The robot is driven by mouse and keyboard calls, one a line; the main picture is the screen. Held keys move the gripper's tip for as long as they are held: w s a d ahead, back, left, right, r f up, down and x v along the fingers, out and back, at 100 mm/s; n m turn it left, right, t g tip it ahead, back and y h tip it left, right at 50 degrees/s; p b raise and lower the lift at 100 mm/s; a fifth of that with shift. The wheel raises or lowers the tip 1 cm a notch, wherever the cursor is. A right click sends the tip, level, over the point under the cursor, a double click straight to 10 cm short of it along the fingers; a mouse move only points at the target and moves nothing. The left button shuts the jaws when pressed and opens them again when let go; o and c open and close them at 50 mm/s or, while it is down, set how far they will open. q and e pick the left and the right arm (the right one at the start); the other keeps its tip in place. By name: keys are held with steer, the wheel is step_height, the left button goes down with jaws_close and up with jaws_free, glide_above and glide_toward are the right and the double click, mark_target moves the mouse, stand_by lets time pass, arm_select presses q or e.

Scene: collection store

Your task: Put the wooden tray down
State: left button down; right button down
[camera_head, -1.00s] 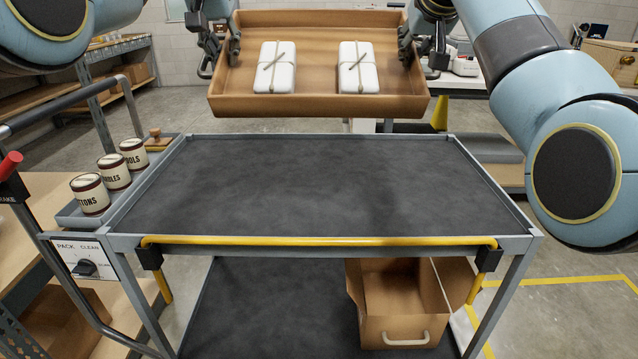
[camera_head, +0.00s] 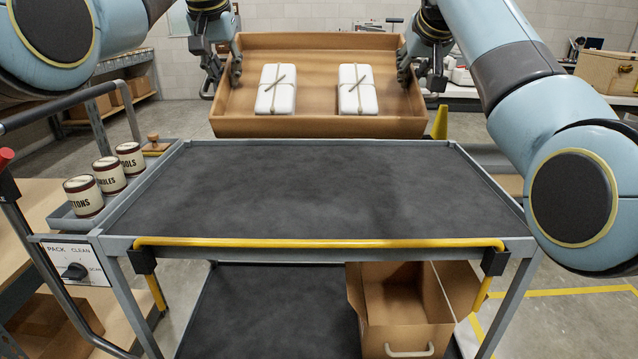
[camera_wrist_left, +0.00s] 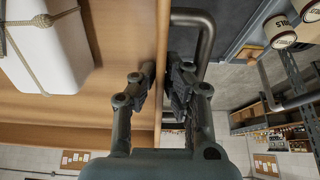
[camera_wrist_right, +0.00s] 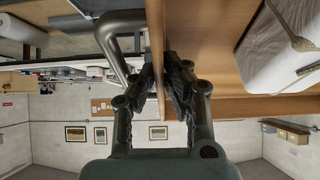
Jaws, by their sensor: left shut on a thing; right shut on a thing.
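The wooden tray (camera_head: 318,124) is held up behind the far edge of the cart's dark top (camera_head: 310,190), tilted so that its inside shows. Two white tied bundles (camera_head: 275,92) (camera_head: 357,92) lie in it, side by side. My left gripper (camera_head: 232,66) is shut on the tray's left wall; in the left wrist view the wall (camera_wrist_left: 162,70) runs between its fingers (camera_wrist_left: 162,90). My right gripper (camera_head: 404,66) is shut on the right wall; in the right wrist view the wall (camera_wrist_right: 157,40) runs between its fingers (camera_wrist_right: 168,85). A bent metal handle (camera_wrist_left: 205,35) shows beside the left fingers.
The cart top is bare, with a raised grey rim and a yellow front bar (camera_head: 320,243). Several labelled tins (camera_head: 108,175) stand in a side tray at the left. A cardboard box (camera_head: 405,310) sits on the lower shelf. A wooden chest (camera_head: 607,70) stands at the back right.

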arm_select(q)
steer(key=c, duration=1.7)
jaws_free()
steer(key=shift+c, duration=0.2)
arm_select(e)
steer(key=c, duration=1.7)
jaws_free()
steer(key=shift+c, duration=0.2)
arm_select(q)
steer(key=o, duration=0.3)
steer(key=shift+s+r, duration=0.1)
arm_select(e)
steer(key=o, duration=0.3)
steer(key=shift+s+r, duration=0.1)
steer(key=shift+s, duration=0.05)
arm_select(q)
steer(key=v, duration=1.1)
steer(key=shift+s+r, duration=0.2)
steer(key=shift+r, duration=0.15)
arm_select(e)
steer(key=v, duration=1.1)
steer(key=shift+s+r, duration=0.25)
steer(key=shift+s, duration=0.1)
